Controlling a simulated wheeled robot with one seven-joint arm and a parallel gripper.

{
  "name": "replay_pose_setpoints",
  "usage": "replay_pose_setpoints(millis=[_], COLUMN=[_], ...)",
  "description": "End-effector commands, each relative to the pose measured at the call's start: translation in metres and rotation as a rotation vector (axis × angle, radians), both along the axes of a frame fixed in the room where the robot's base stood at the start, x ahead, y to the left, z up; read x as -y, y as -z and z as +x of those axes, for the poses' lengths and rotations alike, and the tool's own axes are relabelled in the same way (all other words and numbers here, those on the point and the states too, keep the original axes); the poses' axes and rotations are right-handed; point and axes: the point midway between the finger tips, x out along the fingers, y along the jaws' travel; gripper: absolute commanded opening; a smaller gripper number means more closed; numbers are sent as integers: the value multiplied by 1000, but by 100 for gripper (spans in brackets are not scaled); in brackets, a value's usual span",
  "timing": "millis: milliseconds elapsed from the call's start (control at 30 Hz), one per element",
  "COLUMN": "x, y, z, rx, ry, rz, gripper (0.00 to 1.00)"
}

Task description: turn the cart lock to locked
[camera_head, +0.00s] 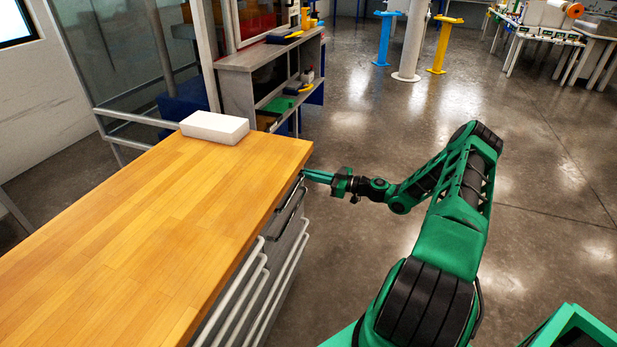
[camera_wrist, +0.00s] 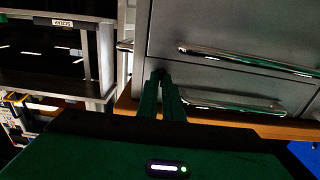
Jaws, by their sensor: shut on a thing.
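The cart has a wooden top (camera_head: 150,210) and grey drawers with long bar handles along its right side. My gripper (camera_head: 306,175) reaches in from the right to the cart's far right corner, just below the top's edge. In the wrist view my gripper's green fingers (camera_wrist: 161,76) are close together, their tips at the grey drawer front (camera_wrist: 210,75) near its left edge. They are shut on the cart lock, which the fingertips mostly hide. I cannot make out which way the lock is turned.
A white block (camera_head: 214,128) lies at the far end of the wooden top. A grey shelf unit (camera_head: 262,75) with small items stands behind the cart. Drawer handles (camera_wrist: 250,62) jut out close to my fingers. The floor right of the cart is clear.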

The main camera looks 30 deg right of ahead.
Motion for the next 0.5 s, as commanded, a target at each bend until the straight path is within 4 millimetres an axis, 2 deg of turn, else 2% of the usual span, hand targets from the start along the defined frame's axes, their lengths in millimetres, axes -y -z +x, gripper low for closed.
replay_pose_setpoints(millis=[267, 500], x=[0, 0], y=[0, 0], z=[0, 0], rx=[-43, -147], ry=[-4, -4], rz=[57, 191], gripper=[0, 0])
